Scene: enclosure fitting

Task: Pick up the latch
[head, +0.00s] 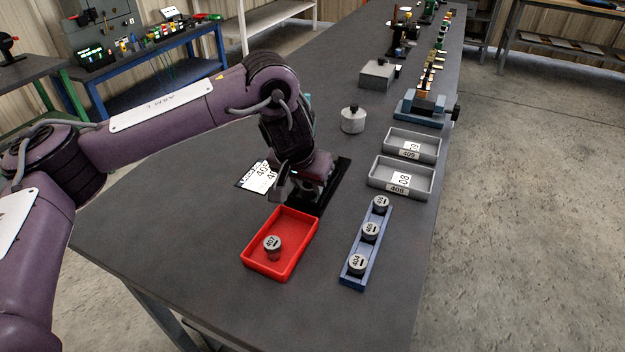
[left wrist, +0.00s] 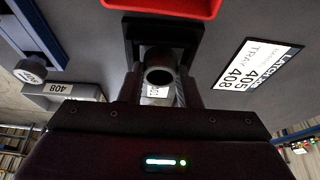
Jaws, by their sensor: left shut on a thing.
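My left gripper (head: 311,190) is over the black fixture (head: 333,188), behind the red tray. In the left wrist view the gripper (left wrist: 160,88) is shut on a grey cylindrical piece with a dark round end, the latch (left wrist: 159,75). In the head view the gripper hides this piece. I cannot tell whether it is clear of the fixture. A printed card (head: 260,178) lies left of the gripper; in the left wrist view the card (left wrist: 258,65) reads "TRAY" with 405 and 408. My right gripper is not in view.
The red tray (head: 247,262) holds a grey capped piece marked 407 (head: 272,246). A blue rack (head: 350,278) holds three similar pieces. Two grey trays (head: 372,181) (head: 388,146) stand behind it. A grey knobbed cylinder (head: 353,121) stands farther back. The table's left front is bare.

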